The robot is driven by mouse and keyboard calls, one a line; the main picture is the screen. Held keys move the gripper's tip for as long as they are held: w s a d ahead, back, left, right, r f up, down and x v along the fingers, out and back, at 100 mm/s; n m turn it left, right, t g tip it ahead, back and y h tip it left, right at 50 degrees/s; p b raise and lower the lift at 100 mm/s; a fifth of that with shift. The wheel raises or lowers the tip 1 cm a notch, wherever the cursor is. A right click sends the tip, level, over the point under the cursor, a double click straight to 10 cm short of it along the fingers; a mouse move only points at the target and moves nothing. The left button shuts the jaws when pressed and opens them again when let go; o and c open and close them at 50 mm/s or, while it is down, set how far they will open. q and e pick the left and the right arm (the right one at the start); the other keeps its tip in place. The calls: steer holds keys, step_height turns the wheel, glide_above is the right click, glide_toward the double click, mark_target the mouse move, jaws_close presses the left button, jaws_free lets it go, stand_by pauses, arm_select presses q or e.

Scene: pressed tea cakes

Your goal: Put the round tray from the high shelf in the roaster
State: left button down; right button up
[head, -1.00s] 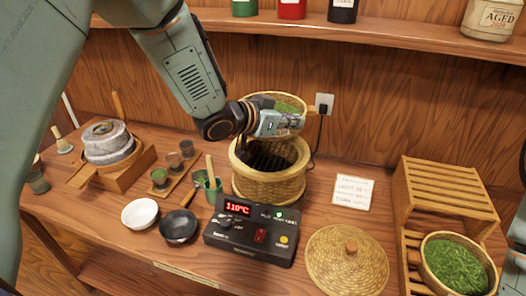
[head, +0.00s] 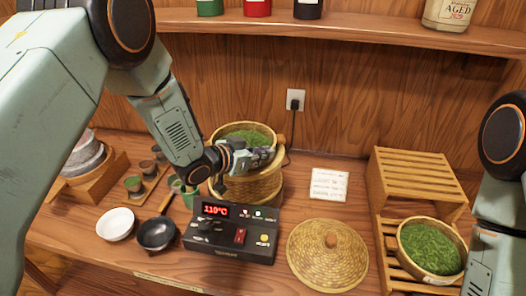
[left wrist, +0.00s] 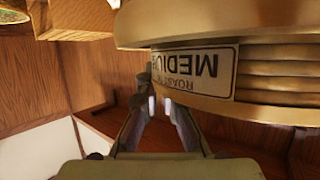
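A round woven tray (head: 247,130) with green leaves sits at the mouth of the wicker roaster (head: 262,190), slightly tilted. Whether it rests on the roaster rim I cannot tell. My left gripper (head: 250,158) is at its near side and looks shut on its rim. In the left wrist view the fingers (left wrist: 162,105) reach up to the golden rim of the tray (left wrist: 275,105), which carries a "MEDIUM" roast label; the exact contact is hidden. My right arm shows at the right edge, but its gripper is out of frame.
The control box (head: 232,235) reads 110°C in front of the roaster. A woven lid (head: 328,260) lies to its right. Another leaf tray (head: 430,250) sits on a slatted rack (head: 418,175). Bowls and cups stand left. The high shelf (head: 350,28) holds tins and a jar.

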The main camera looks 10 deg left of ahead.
arm_select(q)
steer(key=shift+w+d, duration=0.1)
steer(key=shift+d, duration=0.05)
steer(key=c, duration=1.9)
jaws_free()
steer(key=shift+d, duration=0.1)
steer(key=shift+o, duration=1.3)
steer(key=shift+s+a+r, duration=0.15)
steer(key=shift+s+a, duration=0.05)
steer(key=shift+o, duration=0.6)
steer(key=shift+a, duration=0.25)
steer(key=shift+w+d, duration=0.1)
steer(key=shift+d, duration=0.1)
steer(key=v, duration=1.2)
